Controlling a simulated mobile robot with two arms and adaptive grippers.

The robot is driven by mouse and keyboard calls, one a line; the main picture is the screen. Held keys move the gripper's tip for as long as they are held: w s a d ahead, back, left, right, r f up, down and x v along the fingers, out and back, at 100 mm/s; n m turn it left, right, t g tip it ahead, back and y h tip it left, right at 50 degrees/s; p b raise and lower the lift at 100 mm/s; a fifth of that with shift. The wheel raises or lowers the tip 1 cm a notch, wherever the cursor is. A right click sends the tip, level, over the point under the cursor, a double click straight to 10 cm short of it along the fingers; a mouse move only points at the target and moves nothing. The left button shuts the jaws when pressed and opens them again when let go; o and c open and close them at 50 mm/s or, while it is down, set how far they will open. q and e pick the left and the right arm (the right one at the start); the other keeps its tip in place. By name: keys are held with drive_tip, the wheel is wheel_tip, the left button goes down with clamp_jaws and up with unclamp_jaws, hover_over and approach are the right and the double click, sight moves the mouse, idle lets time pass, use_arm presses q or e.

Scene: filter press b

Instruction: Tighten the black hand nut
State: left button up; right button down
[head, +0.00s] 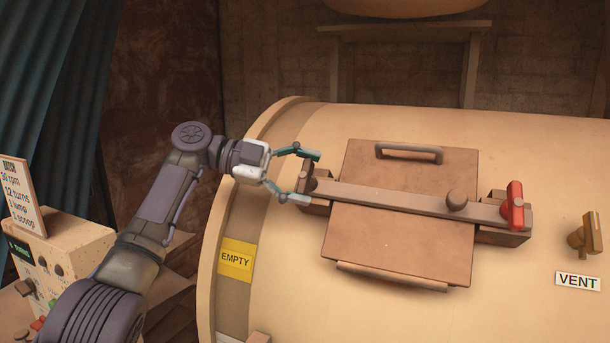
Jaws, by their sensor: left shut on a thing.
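The black hand nut (308,176) shows as a dark, brownish wing-shaped piece at the left end of the clamp bar (400,199), which crosses the hatch plate (365,242). My left gripper (306,177) reaches it from the left. Its teal and grey fingers are on either side of the nut, shut on it, and the fingertips hide part of it. A red hand nut (515,205) sits at the right end of the bar. A round brown knob (457,199) stands on the bar nearer the red nut. My right gripper is not in view.
The hatch is on a large cream drum (540,150) with an EMPTY label (236,261) and a VENT label (578,281). A brass valve (583,235) is at the right. A control box (60,255) stands at the left. The hatch has a handle (408,152) at its top.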

use_arm(q)
drive_tip(key=shift+f, duration=0.2)
drive_tip(key=o, duration=1.1)
drive_tip(key=shift+w, duration=0.1)
drive_tip(key=shift+r, duration=0.1)
drive_tip(key=shift+a+r, duration=0.1)
drive_tip(key=shift+a, duration=0.15)
drive_tip(key=v, duration=1.1)
drive_tip(key=shift+a, duration=0.2)
drive_tip(key=shift+w, duration=0.1)
